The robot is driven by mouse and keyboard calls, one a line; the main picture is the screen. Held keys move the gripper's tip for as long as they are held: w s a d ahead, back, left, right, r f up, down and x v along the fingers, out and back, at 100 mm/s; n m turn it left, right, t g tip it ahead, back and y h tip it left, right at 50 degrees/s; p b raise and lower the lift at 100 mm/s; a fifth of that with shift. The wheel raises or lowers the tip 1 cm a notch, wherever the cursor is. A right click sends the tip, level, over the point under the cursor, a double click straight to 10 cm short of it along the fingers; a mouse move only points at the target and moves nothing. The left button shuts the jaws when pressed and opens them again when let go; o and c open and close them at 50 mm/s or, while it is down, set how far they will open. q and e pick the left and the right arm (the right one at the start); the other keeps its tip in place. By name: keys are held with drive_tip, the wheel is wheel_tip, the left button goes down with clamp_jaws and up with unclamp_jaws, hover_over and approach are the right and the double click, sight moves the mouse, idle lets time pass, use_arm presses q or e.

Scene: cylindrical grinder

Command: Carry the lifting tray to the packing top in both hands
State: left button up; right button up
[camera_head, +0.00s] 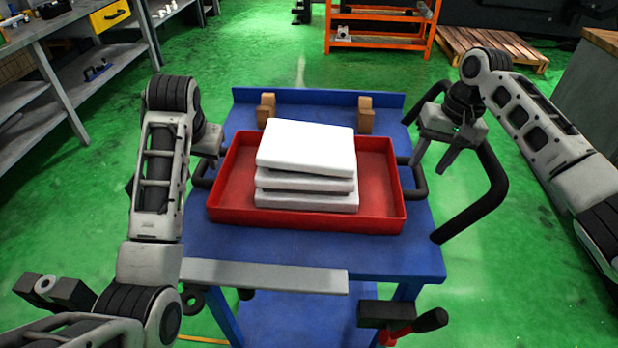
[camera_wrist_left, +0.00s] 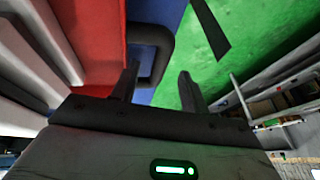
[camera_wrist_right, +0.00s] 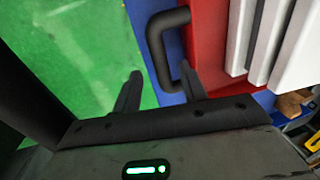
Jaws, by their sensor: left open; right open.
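The red lifting tray (camera_head: 385,215) lies on a blue cart (camera_head: 300,258) and holds a stack of white slabs (camera_head: 305,150). It has a black loop handle on each side. My left gripper (camera_head: 208,160) is open just above the tray's left handle (camera_head: 200,178); in the left wrist view that handle (camera_wrist_left: 168,45) shows beyond and between the fingers. My right gripper (camera_head: 431,160) is open beside the right handle (camera_head: 417,180); in the right wrist view the handle (camera_wrist_right: 155,45) shows beyond and between the fingers. Neither gripper visibly grips a handle.
Two wooden blocks (camera_head: 365,115) stand behind the tray on the cart. The cart's black push handle (camera_head: 485,195) curves out at the right. Grey shelving (camera_head: 45,95) is at left, an orange rack (camera_head: 380,35) at back, and a wooden-topped bench (camera_head: 604,38) at far right.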

sight(201, 165)
use_arm(q)
drive_tip(key=shift+x, duration=2.6)
use_arm(e)
drive_tip(key=shift+a+f, duration=0.25)
drive_tip(key=shift+f, duration=1.05)
drive_tip(key=shift+a+f, duration=0.25)
drive_tip(key=shift+f, duration=1)
use_arm(q)
clamp_jaws()
use_arm(e)
clamp_jaws()
